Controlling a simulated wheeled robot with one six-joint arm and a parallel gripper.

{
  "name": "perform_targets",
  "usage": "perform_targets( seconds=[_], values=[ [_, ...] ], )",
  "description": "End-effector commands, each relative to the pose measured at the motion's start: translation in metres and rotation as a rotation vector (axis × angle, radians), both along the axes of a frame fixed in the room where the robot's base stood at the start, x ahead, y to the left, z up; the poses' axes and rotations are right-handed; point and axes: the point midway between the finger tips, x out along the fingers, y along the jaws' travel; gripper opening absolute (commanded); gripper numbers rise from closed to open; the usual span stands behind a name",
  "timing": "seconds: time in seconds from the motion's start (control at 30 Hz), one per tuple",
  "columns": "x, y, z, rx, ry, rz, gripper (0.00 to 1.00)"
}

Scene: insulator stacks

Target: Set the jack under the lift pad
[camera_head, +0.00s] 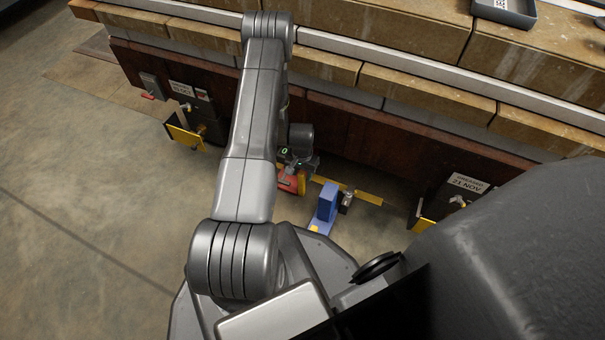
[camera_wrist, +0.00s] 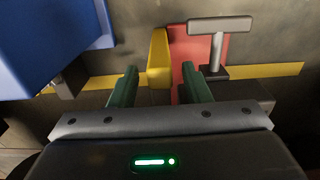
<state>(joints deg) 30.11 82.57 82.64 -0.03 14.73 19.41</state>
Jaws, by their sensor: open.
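My gripper (camera_wrist: 160,72) is open, with its two green fingers apart in the wrist view. A yellow upright block (camera_wrist: 159,57) stands just past the gap between the fingertips; I cannot tell whether either finger touches it. It adjoins a red plate (camera_wrist: 188,48) with a grey T-shaped handle (camera_wrist: 218,45) at its right. In the head view, the red part (camera_head: 288,184) shows just below my gripper (camera_head: 299,168). A blue body (camera_head: 327,203) stands to its right, and fills the upper left of the wrist view (camera_wrist: 45,40). Which piece is the jack, and where the lift pad is, I cannot tell.
A yellow floor strip (camera_head: 368,198) runs along the dark red-brown bench front (camera_head: 345,135). Dark units with yellow brackets sit at left (camera_head: 184,137) and right (camera_head: 421,222). A grey tray (camera_head: 505,12) lies on the bench top. Open floor (camera_head: 80,210) lies at left.

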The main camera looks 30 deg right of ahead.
Motion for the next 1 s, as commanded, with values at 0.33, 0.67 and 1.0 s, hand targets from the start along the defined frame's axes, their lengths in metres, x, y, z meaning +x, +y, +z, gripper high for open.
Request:
perform_targets(
  seconds=[0.33,0.67,1.0],
  values=[
    [0.001,-0.002,0.084,-0.003,-0.005,-0.001,0.44],
    [0.001,-0.002,0.118,-0.002,-0.003,-0.001,0.44],
    [0.001,-0.002,0.119,-0.002,-0.003,-0.001,0.44]
  ],
)
